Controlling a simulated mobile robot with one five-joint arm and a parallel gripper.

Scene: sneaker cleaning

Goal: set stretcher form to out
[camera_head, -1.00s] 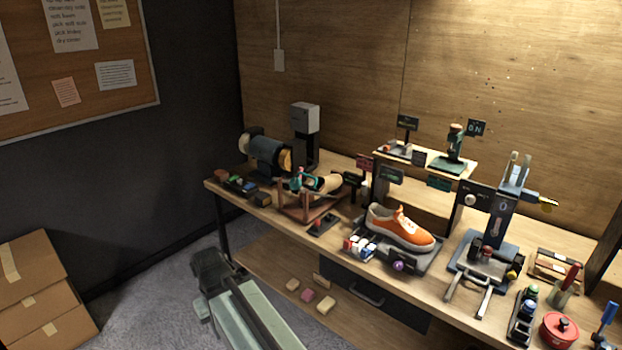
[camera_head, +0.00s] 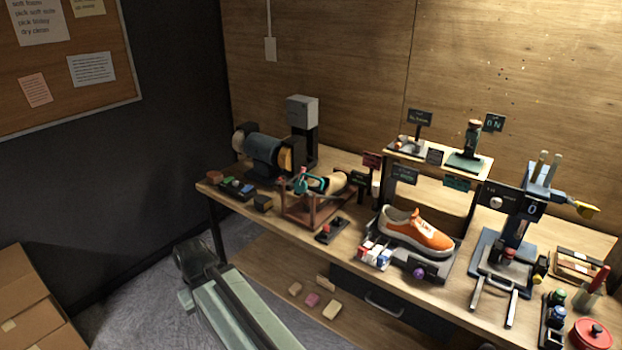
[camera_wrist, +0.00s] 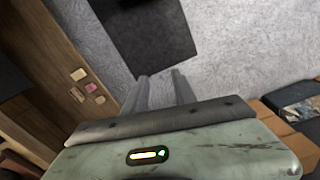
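A red-brown frame (camera_head: 306,207) stands on the workbench left of the middle. It holds a tan, foot-like form (camera_head: 337,182) with a teal clamp (camera_head: 302,184) at its left; this looks like the stretcher, but its in or out setting cannot be read. An orange sneaker (camera_head: 428,237) rests on a dark stand to its right. My gripper (camera_wrist: 159,76) shows in the wrist view with its two fingers apart and nothing between them. It hangs over grey carpet in front of the bench, away from the stretcher.
A small switch box (camera_head: 331,231) sits before the frame. A bench grinder-like machine (camera_head: 264,151) stands behind left. A press-like machine (camera_head: 509,250) is at the right. Several blocks (camera_head: 312,299) lie on the lower shelf.

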